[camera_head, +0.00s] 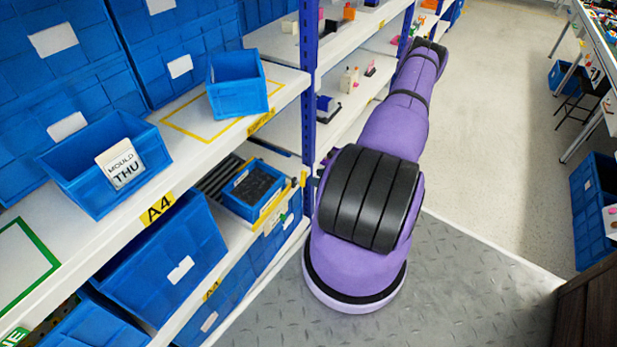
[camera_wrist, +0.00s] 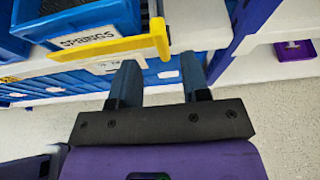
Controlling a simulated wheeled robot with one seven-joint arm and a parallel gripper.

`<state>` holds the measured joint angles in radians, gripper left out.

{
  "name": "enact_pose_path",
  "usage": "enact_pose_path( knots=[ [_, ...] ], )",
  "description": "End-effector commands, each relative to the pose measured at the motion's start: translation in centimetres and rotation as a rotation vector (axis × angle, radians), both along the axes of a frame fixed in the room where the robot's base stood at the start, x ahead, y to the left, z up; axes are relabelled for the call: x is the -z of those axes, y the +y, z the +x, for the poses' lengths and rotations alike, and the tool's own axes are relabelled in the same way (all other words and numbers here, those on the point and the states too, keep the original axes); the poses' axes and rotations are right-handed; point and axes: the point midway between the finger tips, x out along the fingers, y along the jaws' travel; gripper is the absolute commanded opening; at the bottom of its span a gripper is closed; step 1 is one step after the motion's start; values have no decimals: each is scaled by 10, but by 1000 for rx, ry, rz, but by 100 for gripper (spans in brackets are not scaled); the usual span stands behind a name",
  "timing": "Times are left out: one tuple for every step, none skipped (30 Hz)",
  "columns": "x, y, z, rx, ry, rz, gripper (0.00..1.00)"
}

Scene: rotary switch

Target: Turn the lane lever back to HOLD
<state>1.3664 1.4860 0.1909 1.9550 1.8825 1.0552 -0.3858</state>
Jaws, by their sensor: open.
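A yellow bar with an upright end piece (camera_wrist: 110,48), which looks like the lane lever, crosses the shelf front in the wrist view. It also shows in the head view (camera_head: 274,205), small and partly hidden. My gripper (camera_wrist: 158,63) is open and empty, its two dark fingers pointing at the shelf front. The bar's end piece appears just beyond and between the fingertips; I cannot tell whether they touch. No HOLD mark is readable.
A blue bin with a SPRINGS label (camera_wrist: 87,38) sits right behind the bar. A blue shelf post (camera_head: 308,80) stands close to my arm. A blue bin with a MOULD THU card (camera_head: 105,165) is on the A4 shelf.

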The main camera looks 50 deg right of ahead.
Motion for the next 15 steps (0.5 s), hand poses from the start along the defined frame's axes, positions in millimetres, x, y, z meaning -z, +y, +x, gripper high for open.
enact_pose_path(
  knots=[
    [-4,-1,-8,1,1,0,43],
    [-5,-1,-12,2,1,1,43],
    [-7,-2,-18,1,1,0,43],
    [-9,-3,-21,1,1,0,43],
    [-10,-3,-24,1,0,0,43],
    [-12,-3,-27,1,0,0,43],
    [-12,-3,-29,1,0,1,43],
    [-13,-3,-31,0,0,1,43],
    [-14,-3,-33,0,0,1,43],
    [-14,-3,-34,0,0,1,43],
    [-14,-3,-35,0,0,1,43],
    [-15,-3,-35,0,0,1,43],
    [-15,-3,-36,0,0,1,43],
    [-15,-3,-36,0,0,1,43],
    [-15,-3,-36,0,0,1,43]
  ],
)
